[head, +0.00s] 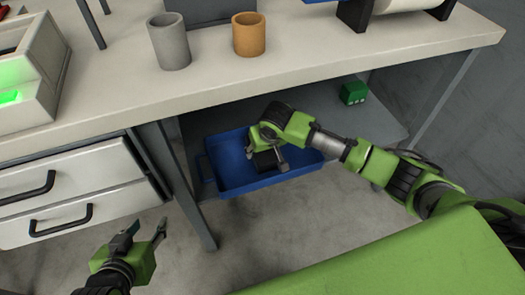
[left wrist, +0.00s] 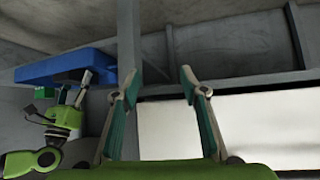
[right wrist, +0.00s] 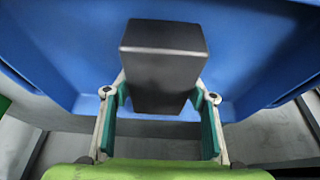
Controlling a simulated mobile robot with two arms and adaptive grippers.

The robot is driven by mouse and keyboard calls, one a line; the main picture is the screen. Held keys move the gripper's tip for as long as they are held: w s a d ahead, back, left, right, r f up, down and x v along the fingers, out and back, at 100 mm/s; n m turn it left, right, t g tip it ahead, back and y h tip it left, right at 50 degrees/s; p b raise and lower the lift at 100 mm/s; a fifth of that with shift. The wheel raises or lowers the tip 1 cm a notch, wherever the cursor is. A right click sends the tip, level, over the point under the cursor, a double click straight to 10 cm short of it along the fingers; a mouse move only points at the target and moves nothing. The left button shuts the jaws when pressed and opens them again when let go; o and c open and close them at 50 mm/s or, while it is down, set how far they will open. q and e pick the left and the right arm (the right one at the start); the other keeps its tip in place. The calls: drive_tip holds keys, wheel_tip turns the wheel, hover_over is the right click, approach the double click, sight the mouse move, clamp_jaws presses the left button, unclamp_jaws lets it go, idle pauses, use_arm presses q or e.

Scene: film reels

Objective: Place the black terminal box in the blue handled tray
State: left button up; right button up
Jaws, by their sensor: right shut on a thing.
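The black terminal box (right wrist: 162,72) is a dark block between the fingers of my right gripper (right wrist: 160,105) in the right wrist view. My right gripper is shut on it, over the blue handled tray (right wrist: 62,50). In the head view the right gripper (head: 268,163) and the box (head: 266,163) are within the tray's outline, and the arm hides part of both. The blue tray (head: 226,165) sits on the shelf under the table. I cannot tell whether the box touches the tray floor. My left gripper (head: 146,236) is open and empty, in front of the drawers.
The tabletop (head: 330,60) is above the tray. A grey cup (head: 169,42) and an orange cup (head: 248,35) stand on it. A green block (head: 353,92) is on the shelf right of the tray. White drawers (head: 75,190) and a table leg (head: 187,190) are to the left.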

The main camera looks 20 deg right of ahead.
sight(265, 152)
use_arm(q)
drive_tip(key=shift+w+d+r, duration=0.1)
drive_tip(key=shift+w+r, duration=0.1)
drive_tip(key=shift+s+f, duration=0.1)
drive_tip(key=shift+s, duration=0.05)
use_arm(e)
drive_tip(key=shift+f, duration=0.1)
drive_tip(key=o, duration=1.8)
drive_tip(key=shift+f, duration=0.1)
drive_tip(key=shift+r, duration=0.2)
drive_tip(key=p+v, duration=0.2)
drive_tip(key=v, duration=0.3)
use_arm(q)
drive_tip(key=s+a+f+g, duration=0.2)
drive_tip(key=s+g, duration=0.1)
drive_tip(key=s, duration=0.3)
drive_tip(key=s+a+f+g+y+p, duration=0.1)
drive_tip(key=s+a+f+g, duration=0.1)
drive_tip(key=s, duration=0.4)
drive_tip(key=shift+s+f+g+y, duration=0.15)
drive_tip(key=shift+f+g+y, duration=0.15)
drive_tip(key=shift+f+g, duration=0.2)
use_arm(e)
drive_tip(key=shift+v, duration=1.2)
